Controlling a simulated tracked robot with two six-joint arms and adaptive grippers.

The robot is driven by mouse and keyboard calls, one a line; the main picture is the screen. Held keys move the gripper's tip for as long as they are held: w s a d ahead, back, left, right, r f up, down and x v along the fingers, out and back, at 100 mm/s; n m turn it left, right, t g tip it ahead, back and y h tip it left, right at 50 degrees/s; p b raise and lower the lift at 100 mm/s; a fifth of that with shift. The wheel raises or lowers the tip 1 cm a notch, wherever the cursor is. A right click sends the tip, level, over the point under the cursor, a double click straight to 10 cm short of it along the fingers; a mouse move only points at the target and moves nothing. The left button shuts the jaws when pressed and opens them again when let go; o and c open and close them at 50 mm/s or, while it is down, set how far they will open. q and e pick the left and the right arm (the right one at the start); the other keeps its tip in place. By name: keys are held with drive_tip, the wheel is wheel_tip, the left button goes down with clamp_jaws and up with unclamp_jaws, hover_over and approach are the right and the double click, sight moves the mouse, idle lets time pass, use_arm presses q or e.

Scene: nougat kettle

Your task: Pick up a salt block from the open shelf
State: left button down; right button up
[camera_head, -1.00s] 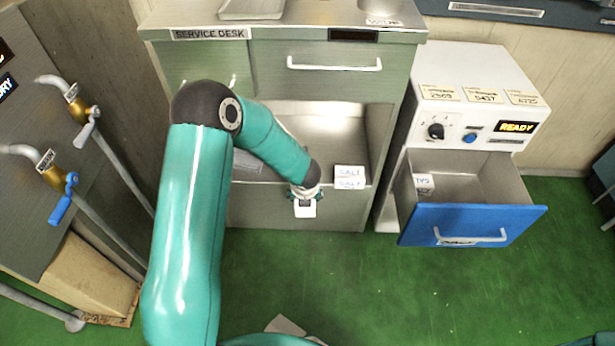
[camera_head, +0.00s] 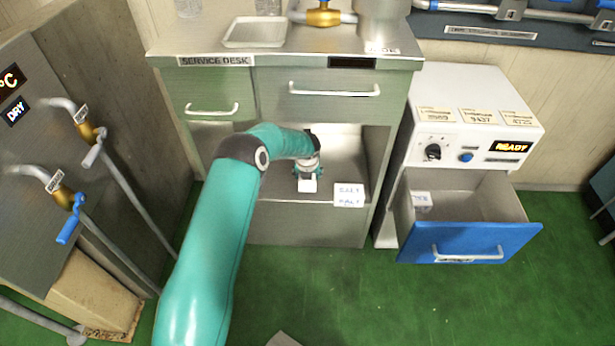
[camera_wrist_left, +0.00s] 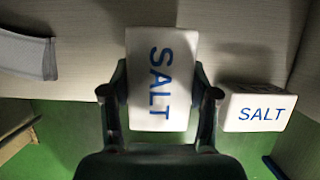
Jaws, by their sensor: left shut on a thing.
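My left gripper (camera_head: 308,172) is shut on a white salt block (camera_wrist_left: 162,82) with blue SALT lettering. In the left wrist view the block sits between the two dark fingers. In the head view the held block (camera_head: 308,186) shows as a small white patch at the gripper's end, inside the front of the open shelf (camera_head: 276,215). Whether it touches the shelf is unclear. A second salt block (camera_head: 349,195) stands at the shelf's front edge, right of the gripper. It also shows in the left wrist view (camera_wrist_left: 256,107), apart from the right finger. My right gripper is out of view.
The service desk drawers (camera_head: 325,88) above the shelf are closed. To the right, a blue-fronted drawer (camera_head: 468,243) stands open below a white control unit (camera_head: 470,105). A grey object (camera_wrist_left: 28,52) lies left of the held block. Green floor in front is largely clear.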

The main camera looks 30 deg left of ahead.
use_arm(q)
drive_tip(key=shift+w+a, duration=0.45)
drive_tip(key=shift+w, duration=0.3)
wheel_tip(320, 180, down, 4)
drive_tip(key=shift+r+b, duration=0.25)
drive_tip(key=shift+b, duration=0.5)
drive_tip(key=shift+r, duration=0.1)
drive_tip(key=shift+c, duration=1.4)
unclamp_jaws()
